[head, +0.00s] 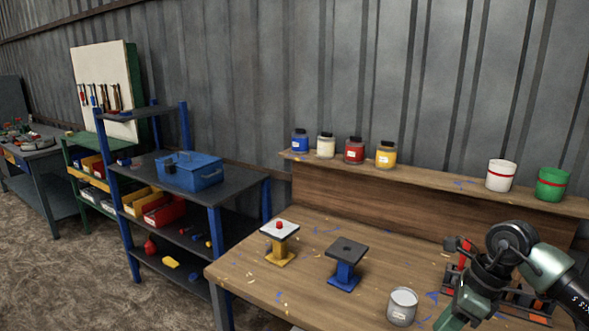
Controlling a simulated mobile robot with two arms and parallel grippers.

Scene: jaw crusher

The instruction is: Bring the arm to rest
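My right arm (508,250) comes in from the right edge, over the right end of the wooden workbench (300,235). It bends at a dark joint and its greenish lower link runs down to the bottom edge. No fingertips of my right gripper can be made out in the frame. My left arm and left gripper are not in view. The arm hides part of a dark tray (535,301) with red and orange parts on the bench.
On the bench stand a yellow pedestal (280,254) with a red knob, a blue pedestal (345,273) and a grey can (402,306). Several paint jars and two buckets (501,175) line the shelf behind. A blue toolbox (190,170) sits on the rack at left.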

